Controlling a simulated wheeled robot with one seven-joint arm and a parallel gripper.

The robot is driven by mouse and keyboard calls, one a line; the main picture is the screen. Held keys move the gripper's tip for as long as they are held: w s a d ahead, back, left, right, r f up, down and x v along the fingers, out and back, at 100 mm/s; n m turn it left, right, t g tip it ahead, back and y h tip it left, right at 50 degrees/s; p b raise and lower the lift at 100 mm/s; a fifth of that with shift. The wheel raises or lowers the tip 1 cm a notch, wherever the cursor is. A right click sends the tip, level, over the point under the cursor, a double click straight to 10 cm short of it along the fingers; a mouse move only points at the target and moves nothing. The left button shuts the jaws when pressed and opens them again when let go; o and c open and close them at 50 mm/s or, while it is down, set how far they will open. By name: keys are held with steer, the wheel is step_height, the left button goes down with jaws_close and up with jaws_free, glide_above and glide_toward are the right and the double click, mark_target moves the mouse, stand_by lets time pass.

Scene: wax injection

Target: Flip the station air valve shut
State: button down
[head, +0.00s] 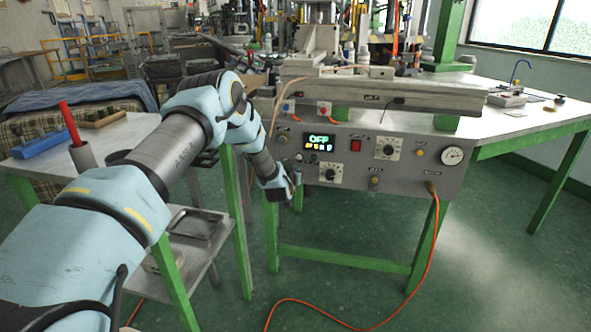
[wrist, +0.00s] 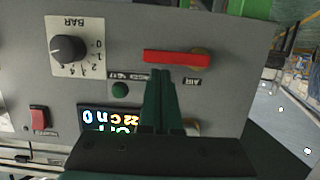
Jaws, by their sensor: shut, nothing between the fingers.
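The air valve has a red lever (wrist: 172,57) lying level in the wrist view. Its brass-coloured pivot is at the lever's right end, above an upside-down AIR label (wrist: 194,81). My gripper (wrist: 160,77) is shut and empty, its fingertips just below the lever's middle in that picture. I cannot tell whether they touch the lever. In the head view my gripper (head: 291,182) is low at the left end of the grey control panel (head: 400,172). The valve is not clearly visible there, near my gripper and wrist.
The wrist view shows a BAR dial (wrist: 69,48), a green button (wrist: 120,90), a red switch (wrist: 38,118) and a lit display (wrist: 108,118). An orange hose (head: 433,225) hangs from the panel's right to the floor.

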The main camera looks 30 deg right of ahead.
stand_by(0.4)
steer(key=shift+s+f+m+b, duration=0.1)
steer(key=shift+f+m+b, duration=0.1)
steer(key=shift+m+b, duration=0.15)
steer(key=shift+s+d+f+m+b, duration=0.15)
steer(key=shift+f+m+b, duration=0.2)
steer(key=shift+b, duration=0.2)
step_height(320, 180, down, 6)
steer(key=w+a+m+t+y+b, duration=0.1)
steer(key=m+t+b, duration=0.3)
steer(key=m+b, duration=0.7)
steer(key=y+b, duration=0.1)
steer(key=b, duration=0.1)
steer(key=shift+w+a+f+m+b, duration=0.15)
steer(key=shift+w+a+m+b, duration=0.05)
steer(key=shift+m+b, duration=0.2)
